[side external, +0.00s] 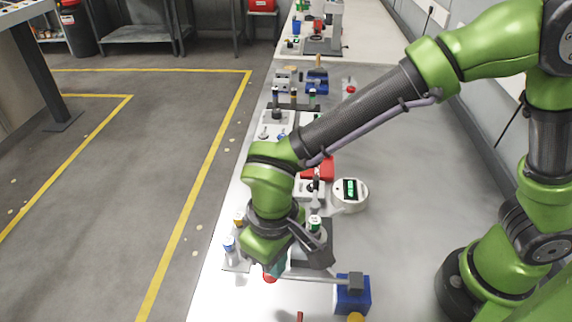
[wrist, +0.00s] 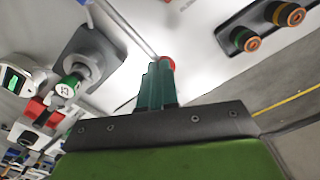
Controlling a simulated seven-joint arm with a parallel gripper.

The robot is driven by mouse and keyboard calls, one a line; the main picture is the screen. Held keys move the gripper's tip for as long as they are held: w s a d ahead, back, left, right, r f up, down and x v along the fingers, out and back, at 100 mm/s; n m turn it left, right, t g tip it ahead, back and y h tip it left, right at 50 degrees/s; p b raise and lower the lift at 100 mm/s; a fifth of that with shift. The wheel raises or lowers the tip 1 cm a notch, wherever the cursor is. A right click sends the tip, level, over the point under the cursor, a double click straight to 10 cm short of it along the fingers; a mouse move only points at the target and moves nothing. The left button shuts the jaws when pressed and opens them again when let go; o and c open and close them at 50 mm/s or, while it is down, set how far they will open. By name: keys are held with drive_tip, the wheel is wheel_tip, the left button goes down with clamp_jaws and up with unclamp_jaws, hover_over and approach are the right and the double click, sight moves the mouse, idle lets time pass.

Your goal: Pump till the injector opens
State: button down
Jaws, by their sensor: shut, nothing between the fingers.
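A pump-like blue block (side external: 352,296) with a grey head stands at the front edge of the side view. A long pale lever (side external: 312,277) runs left from it to a red knob (side external: 269,279). My gripper (side external: 278,270) points down at the knob end, its dark green fingers closed together. In the wrist view the fingertips (wrist: 158,64) are beside the red knob (wrist: 168,63); I cannot tell whether they touch it. The lever (wrist: 130,30) runs up and left from there. Nothing shows between the fingers. I cannot identify the injector with certainty.
A green-and-white cylinder (side external: 315,223) sits in a dark grey stand beside my wrist; the wrist view shows a cylinder marked 23 (wrist: 67,88). Bottles (side external: 230,248) stand at the left table edge. The table's right is clear.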

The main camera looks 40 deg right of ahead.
wheel_tip(320, 180, up, 10)
drive_tip(key=shift+f, duration=0.25)
idle(0.6)
idle(0.7)
drive_tip(key=shift+f, duration=1.55)
idle(1.7)
drive_tip(key=shift+f, duration=3.7)
wheel_tip(320, 180, up, 10)
drive_tip(key=shift+r, duration=0.25)
